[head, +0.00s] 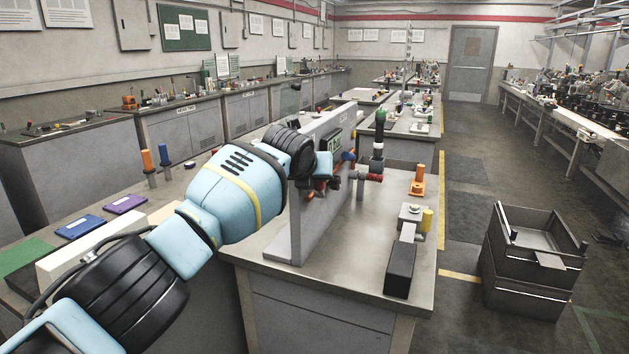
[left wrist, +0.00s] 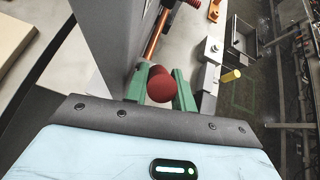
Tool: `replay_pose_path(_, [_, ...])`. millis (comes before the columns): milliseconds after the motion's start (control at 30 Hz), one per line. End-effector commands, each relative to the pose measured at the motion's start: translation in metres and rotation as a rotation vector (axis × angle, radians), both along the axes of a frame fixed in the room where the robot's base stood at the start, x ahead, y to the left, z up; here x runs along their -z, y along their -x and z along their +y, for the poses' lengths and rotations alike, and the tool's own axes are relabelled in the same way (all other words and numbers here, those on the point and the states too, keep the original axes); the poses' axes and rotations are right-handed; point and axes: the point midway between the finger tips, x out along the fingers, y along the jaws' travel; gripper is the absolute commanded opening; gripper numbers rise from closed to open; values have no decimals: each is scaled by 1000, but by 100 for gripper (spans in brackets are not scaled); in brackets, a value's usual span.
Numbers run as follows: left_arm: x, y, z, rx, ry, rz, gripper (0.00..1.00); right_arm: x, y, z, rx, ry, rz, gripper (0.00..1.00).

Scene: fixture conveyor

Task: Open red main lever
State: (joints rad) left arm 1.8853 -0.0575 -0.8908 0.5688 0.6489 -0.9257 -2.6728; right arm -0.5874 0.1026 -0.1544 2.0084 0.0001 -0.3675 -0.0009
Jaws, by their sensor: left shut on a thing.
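The red main lever shows in the left wrist view as a rounded dark red knob (left wrist: 160,84), with a copper-coloured rod (left wrist: 156,36) beyond it. My left gripper (left wrist: 160,88) has its green fingers on both sides of the knob and is shut on it. In the head view my left gripper (head: 330,182) is at the upright grey panel (head: 299,220) on the bench, and its own wrist and hand largely hide the lever there. My right gripper is not in view.
A dark red cylinder (head: 375,177) and a blue knob (head: 348,156) are beside the panel. Dark bins (head: 530,265) stand on the floor at right.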

Motion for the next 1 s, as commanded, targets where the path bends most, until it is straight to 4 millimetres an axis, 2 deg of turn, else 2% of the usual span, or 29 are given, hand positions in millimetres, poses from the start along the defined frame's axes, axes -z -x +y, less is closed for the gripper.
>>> replay_pose_path(367, [1,0,0,-1,-1,6,0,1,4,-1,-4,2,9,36])
replay_pose_path(400, [1,0,0,-1,-1,6,29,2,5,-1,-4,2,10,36])
replay_pose_path(433, [1,0,0,-1,-1,5,33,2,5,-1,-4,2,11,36])
replay_pose_path(767, [0,1,0,-1,0,3,34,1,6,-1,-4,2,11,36])
replay_pose_path(1000, [-11,10,3,1,-1,0,34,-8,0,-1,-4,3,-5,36])
